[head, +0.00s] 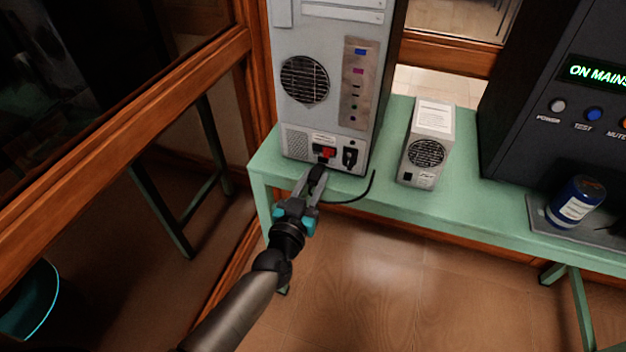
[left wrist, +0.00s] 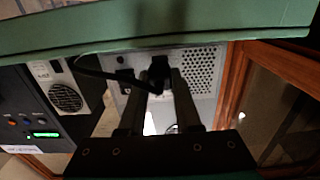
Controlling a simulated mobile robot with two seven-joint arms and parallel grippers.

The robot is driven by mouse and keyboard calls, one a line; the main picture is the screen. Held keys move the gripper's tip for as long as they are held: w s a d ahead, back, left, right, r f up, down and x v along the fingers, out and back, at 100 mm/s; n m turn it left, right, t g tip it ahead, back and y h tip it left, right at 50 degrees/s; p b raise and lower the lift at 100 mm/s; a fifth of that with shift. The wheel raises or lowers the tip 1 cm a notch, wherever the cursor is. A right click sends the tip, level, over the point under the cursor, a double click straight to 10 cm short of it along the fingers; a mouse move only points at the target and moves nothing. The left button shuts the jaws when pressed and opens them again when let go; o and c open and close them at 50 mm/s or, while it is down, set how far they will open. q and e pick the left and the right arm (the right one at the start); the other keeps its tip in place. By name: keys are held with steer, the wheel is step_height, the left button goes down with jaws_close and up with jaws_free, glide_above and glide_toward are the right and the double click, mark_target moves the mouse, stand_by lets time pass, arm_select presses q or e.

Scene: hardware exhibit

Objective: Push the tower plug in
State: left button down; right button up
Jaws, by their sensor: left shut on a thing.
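The grey computer tower (head: 325,115) stands on the green bench, its back panel facing me. Low on that panel are a red switch (head: 326,152) and a black socket-like fitting (head: 349,158) to its right. My left gripper (head: 314,180) is shut on the black tower plug (head: 317,172), in front of the panel's lower edge, below the red switch. In the left wrist view, the plug (left wrist: 158,70) sits between the fingertips, before the tower's panel (left wrist: 200,65). Whether it touches the panel I cannot tell. My right gripper is not in view.
A black cable (head: 355,197) curves right from the plug along the front edge of the green bench (head: 450,205). A small grey box with a fan (head: 428,145) stands right of the tower. A black console (head: 560,110) and a blue can (head: 575,200) are farther right.

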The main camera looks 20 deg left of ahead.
mark_target(319, 169)
arm_select(q)
steer(key=shift+w, duration=1.55)
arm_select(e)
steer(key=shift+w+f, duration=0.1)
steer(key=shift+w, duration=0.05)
arm_select(q)
steer(key=shift+r, duration=0.1)
steer(key=c, duration=0.7)
jaws_free()
steer(key=shift+w+d, duration=0.1)
steer(key=shift+w, duration=0.05)
steer(key=shift+o, duration=0.5)
steer(key=s+p, duration=0.3)
steer(key=s, duration=1.2)
steer(key=shift+s+a, duration=0.3)
steer(key=shift+s, duration=0.05)
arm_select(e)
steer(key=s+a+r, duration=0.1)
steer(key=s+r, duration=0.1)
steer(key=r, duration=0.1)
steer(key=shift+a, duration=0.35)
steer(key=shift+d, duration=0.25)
